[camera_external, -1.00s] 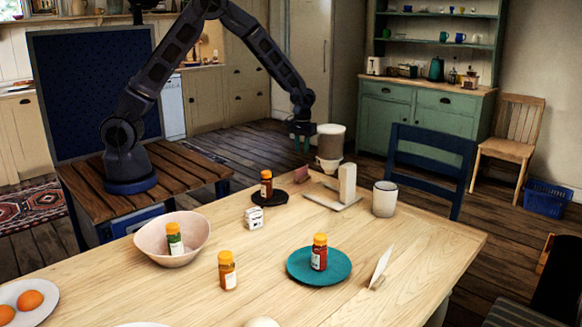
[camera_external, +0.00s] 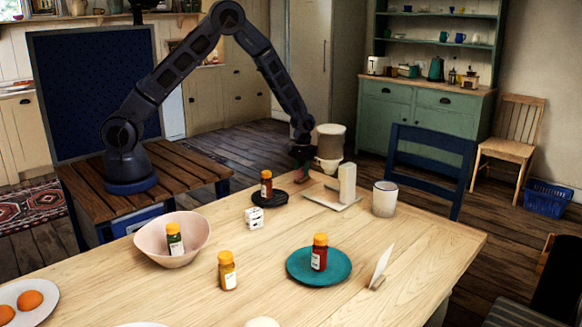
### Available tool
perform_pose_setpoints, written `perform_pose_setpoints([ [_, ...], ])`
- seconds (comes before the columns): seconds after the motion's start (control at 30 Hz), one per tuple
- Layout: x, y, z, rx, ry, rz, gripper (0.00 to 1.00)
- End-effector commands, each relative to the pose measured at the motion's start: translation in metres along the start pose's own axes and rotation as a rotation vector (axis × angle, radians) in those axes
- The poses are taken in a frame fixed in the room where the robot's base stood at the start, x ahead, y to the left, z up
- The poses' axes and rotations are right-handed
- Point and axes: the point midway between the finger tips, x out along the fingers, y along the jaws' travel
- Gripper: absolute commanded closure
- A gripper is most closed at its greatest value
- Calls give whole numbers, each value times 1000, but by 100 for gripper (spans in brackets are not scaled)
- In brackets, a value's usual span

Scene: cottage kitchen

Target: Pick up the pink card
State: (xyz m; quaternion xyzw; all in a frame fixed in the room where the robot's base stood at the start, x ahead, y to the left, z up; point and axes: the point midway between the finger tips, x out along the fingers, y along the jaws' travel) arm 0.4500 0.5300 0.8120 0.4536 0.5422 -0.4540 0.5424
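The small pink card (camera_external: 300,177) stands at the far edge of the wooden table, left of a pale upright block. It is small and partly covered by my gripper. My gripper (camera_external: 301,165) points down right at the card, its fingers at or around the card's top. The fingers are too small and dark to tell whether they are open or shut on it.
A white block (camera_external: 347,183) on a pale board (camera_external: 322,197) and a white mug (camera_external: 385,199) stand to the right. A spice jar (camera_external: 266,184) on a black disc (camera_external: 281,199) is near on the left. A white card (camera_external: 382,262) stands at the front right.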

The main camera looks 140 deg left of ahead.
Motion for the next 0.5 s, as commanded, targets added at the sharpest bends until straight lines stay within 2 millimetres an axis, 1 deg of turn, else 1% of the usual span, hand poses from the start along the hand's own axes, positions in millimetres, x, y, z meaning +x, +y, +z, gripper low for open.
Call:
perform_pose_setpoints([
  [0.13, 0, 0, 0, 0, 1, 0, 72],
  [0.17, 0, 0, 0, 0, 1, 0, 76],
  [0.2, 0, 0, 0, 0, 1, 0, 84],
  [0.3, 0, 0, 0, 0, 1, 0, 100],
  [0.5, -1, 0, 0, 0, 1, 0, 100],
])
